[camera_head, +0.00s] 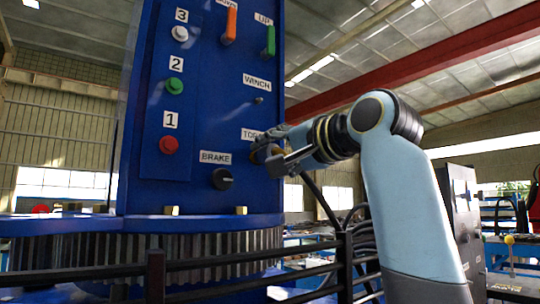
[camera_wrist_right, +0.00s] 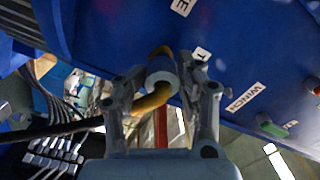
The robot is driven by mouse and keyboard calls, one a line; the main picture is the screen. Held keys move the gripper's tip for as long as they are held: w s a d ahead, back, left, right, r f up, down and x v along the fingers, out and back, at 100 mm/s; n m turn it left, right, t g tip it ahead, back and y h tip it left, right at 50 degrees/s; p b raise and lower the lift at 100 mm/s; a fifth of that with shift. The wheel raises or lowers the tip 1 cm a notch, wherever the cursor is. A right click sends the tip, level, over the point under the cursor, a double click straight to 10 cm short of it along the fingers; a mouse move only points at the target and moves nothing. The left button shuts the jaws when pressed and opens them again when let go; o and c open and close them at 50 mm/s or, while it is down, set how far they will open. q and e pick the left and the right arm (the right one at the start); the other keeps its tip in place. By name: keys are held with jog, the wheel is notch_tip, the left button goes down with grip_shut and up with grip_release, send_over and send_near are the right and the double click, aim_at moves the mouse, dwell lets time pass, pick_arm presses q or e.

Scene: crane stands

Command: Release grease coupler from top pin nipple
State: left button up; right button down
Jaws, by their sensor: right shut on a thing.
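My right gripper (camera_head: 266,153) is at the blue crane panel (camera_head: 205,110), just below a partly hidden label starting "TO". In the right wrist view, its two fingers (camera_wrist_right: 163,78) are closed around a short grey cylinder (camera_wrist_right: 162,70), which looks like the grease coupler. A yellow curved hose or bar (camera_wrist_right: 150,101) passes by the cylinder, and its yellow end reaches toward the blue surface. The top pin nipple cannot be made out, so I cannot tell whether the cylinder is seated on it. My left gripper is not in view.
The panel carries a black BRAKE knob (camera_head: 222,179), a small WINCH switch (camera_head: 258,100), a red button (camera_head: 169,145) and a green button (camera_head: 175,88). A dark railing (camera_head: 250,257) runs in front of the ribbed base. A dark cable hangs below my wrist.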

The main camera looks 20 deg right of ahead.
aim_at(282, 149)
jog(key=shift+r, duration=0.4)
jog(key=shift+s+p, duration=0.1)
jog(key=shift+p, duration=0.45)
dwell(0.5)
jog(key=shift+v, duration=1)
jog(key=shift+f+p+v, duration=0.25)
jog(key=shift+p+v, duration=0.5)
jog(key=shift+v, duration=0.45)
jog(key=shift+r, duration=0.1)
